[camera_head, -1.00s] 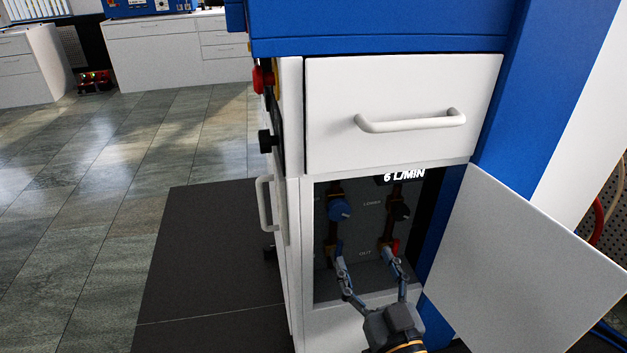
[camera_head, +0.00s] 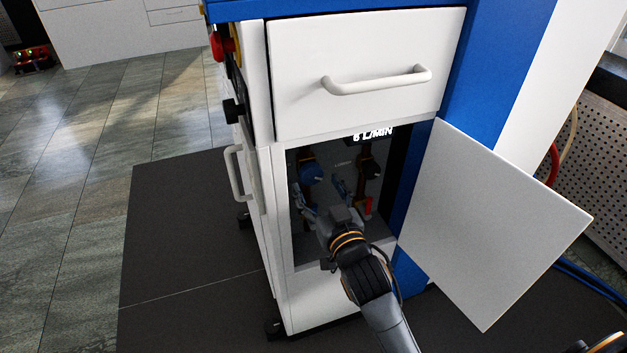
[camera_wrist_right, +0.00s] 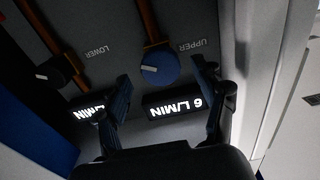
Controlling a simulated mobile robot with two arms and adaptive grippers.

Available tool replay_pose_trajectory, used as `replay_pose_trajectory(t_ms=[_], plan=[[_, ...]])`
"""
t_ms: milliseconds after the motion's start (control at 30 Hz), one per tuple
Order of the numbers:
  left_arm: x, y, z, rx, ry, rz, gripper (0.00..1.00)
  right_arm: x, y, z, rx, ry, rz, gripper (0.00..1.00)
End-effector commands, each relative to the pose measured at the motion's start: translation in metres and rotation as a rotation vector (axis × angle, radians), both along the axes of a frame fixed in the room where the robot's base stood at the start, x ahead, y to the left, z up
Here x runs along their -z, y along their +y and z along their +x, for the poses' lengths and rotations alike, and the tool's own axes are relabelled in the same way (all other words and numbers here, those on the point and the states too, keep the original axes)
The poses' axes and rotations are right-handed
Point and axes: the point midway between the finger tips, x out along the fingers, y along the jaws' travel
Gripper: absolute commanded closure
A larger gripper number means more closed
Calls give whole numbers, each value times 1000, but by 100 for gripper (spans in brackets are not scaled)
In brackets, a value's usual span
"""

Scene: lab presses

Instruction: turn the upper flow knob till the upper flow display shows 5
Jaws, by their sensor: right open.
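The blue upper flow knob (camera_head: 311,172) sits at the left inside the open cabinet compartment; it also shows in the right wrist view (camera_wrist_right: 160,68), with a pale pointer mark. The upper flow display (camera_wrist_right: 173,106) reads 6 L/MIN in the wrist view. The black lower flow knob (camera_head: 370,168) is to the right of the blue one. The lower flow display (camera_head: 372,134) shows 6 L/MIN in the head view, partly cut by the cabinet frame. My right gripper (camera_wrist_right: 164,76) is open, its fingers on either side of the blue knob with visible gaps. My left gripper is not seen.
The open white door (camera_head: 495,225) stands to the right of the compartment. A closed drawer (camera_head: 365,75) with a white handle is above it. A red valve handle (camera_head: 365,205) hangs below the black knob. The compartment walls leave narrow room around my right gripper.

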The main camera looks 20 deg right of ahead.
Motion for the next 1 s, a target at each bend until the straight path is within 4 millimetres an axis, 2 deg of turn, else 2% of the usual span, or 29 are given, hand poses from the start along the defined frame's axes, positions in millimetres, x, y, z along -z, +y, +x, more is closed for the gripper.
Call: replay_pose_trajectory(t_ms=[200,567,600,800,867,1000], plan=[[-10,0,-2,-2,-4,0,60,0,1,24,-1,-2,1,30],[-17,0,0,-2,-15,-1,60,0,1,29,-1,0,1,30],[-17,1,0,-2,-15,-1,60,0,1,29,-1,0,1,32],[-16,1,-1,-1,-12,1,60,0,1,29,-1,0,1,72],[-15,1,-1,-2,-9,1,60,0,1,29,-1,-1,1,83],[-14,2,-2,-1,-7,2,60,-1,1,29,-1,0,6,83]])
